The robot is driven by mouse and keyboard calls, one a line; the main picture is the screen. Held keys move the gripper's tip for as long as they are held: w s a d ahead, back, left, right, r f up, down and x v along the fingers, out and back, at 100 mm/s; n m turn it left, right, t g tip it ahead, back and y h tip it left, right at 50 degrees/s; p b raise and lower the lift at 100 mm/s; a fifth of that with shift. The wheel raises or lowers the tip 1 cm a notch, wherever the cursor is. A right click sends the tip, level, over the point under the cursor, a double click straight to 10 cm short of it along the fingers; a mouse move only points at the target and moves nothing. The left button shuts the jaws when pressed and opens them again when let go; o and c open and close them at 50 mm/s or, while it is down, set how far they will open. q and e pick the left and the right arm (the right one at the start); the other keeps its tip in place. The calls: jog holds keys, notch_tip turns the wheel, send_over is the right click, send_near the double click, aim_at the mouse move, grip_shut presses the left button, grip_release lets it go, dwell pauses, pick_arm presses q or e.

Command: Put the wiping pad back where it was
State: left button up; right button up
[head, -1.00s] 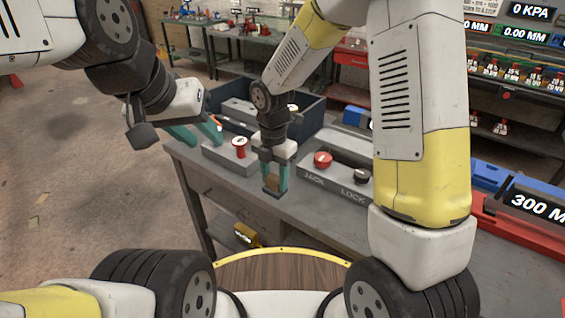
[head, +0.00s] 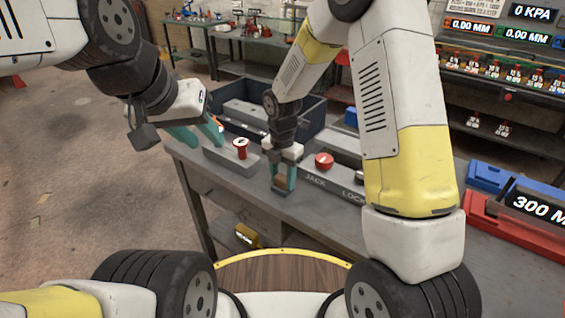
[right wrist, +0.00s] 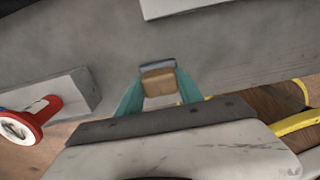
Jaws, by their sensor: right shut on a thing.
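The wiping pad is a small brown block with a grey strip along one edge. It sits between the teal fingers of my right gripper (head: 283,183), and in the right wrist view the pad (right wrist: 158,82) is clasped by both fingertips. The right gripper points down at the front part of the grey bench (head: 325,212); whether the pad touches the bench top I cannot tell. My left gripper (head: 197,136) has its teal fingers apart, beside the grey block with the red knob (head: 240,148), and nothing shows between them.
A grey panel marked JACK and LOCK (head: 330,185) with a red knob (head: 324,160) stands right of the right gripper. A dark open bin (head: 290,112) is behind. Red and blue trays (head: 500,215) lie at the right. Bare bench lies in front of the panel.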

aim_at(283, 177)
jog(key=o, duration=1.3)
notch_tip(283, 177, up, 12)
jog(key=s+d+r+m+t+y, duration=0.1)
jog(key=s+d+r+m+t, duration=0.1)
jog(key=s+d+r+m, duration=0.75)
jog(key=s+d+r+m+t, duration=0.1)
jog(key=s+m, duration=0.2)
jog(key=m, duration=0.3)
jog(key=s+d+r+m+t, duration=0.1)
jog(key=s+d+r+m, duration=0.1)
jog(key=m, duration=0.4)
jog(key=s+d+r+m+t+y, duration=0.1)
jog(key=s+r+m+t, duration=0.1)
jog(key=s+m, duration=0.3)
jog(key=shift+s+d+r+m, duration=0.1)
jog(key=shift+d+r+m, duration=0.2)
jog(key=shift+m, duration=0.55)
